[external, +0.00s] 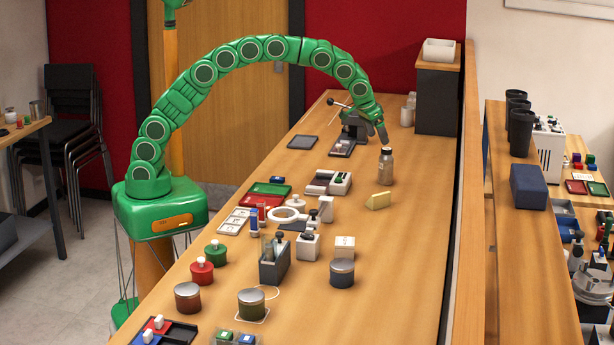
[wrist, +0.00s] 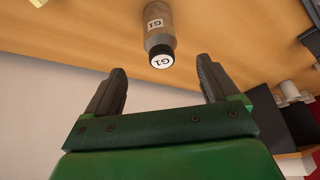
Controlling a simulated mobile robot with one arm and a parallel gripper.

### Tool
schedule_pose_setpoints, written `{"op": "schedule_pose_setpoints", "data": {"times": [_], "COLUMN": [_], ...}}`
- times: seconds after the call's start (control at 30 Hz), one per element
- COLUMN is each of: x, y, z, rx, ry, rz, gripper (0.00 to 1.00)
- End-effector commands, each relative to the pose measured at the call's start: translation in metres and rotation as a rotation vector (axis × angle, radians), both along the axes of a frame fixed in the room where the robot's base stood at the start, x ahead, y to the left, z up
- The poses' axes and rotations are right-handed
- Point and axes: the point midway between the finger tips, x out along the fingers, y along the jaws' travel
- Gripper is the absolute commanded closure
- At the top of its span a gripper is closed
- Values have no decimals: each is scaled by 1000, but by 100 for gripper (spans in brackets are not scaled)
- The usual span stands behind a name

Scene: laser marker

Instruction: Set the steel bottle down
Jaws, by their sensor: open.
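The steel bottle (external: 386,168) stands upright on the wooden table (external: 420,215) toward its far right side. It has a dark cap with a white top label. In the wrist view the bottle (wrist: 159,35) shows a "G1" label on its cap and another on its body. My gripper (external: 382,143) is just above and beside the bottle in the external view. In the wrist view my gripper's two fingers (wrist: 160,88) are spread apart with nothing between them, and the bottle is beyond the fingertips, apart from them.
A yellow wedge (external: 378,201) lies just in front of the bottle. A dark clamp-like device (external: 355,125) stands behind it to the left. A dark grey box (external: 437,100) stands at the back right. Stampers, jars and trays crowd the nearer table; the right front strip is clear.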

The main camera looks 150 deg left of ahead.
Motion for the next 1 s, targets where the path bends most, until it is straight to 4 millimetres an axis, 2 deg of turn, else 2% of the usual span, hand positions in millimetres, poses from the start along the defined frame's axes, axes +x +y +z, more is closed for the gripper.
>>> {"op": "schedule_pose_setpoints", "data": {"times": [0.3, 0.37, 0.47, 0.57, 0.7, 0.83, 1.0], "x": [1, 6, 22, 44, 72, 90, 103], "y": [-4, -10, -33, -72, -135, -194, -271], "z": [4, 6, 14, 22, 35, 47, 59], "rx": [-2, -5, -17, -42, -77, -105, -141], "ry": [1, 3, 8, 18, 38, 55, 83], "rz": [-4, -15, -55, -119, -223, -318, -441], "gripper": [12, 12, 12, 12, 12, 12, 12]}}
